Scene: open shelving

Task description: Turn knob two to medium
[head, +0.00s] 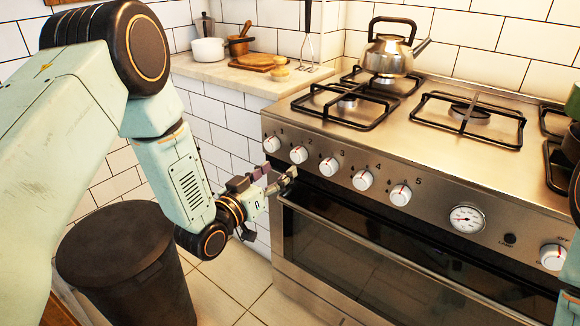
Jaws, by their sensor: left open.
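Knob two (299,154) is a white round knob with a red mark, second from the left on the steel stove's front panel, under the printed number 2. Its exact setting is too small to read. My left gripper (278,175) is open and empty, just below knobs one and two, with its fingers toward the panel. It appears apart from knob two, which is not covered. My right gripper is not in view; only part of my right arm shows at the right edge.
Knob one (271,144), knob three (329,166), knob four (362,180) and knob five (400,195) flank it on the panel. The oven handle (355,247) runs below. A kettle (389,50) stands on a back burner. A dark bin (118,255) stands left of the stove.

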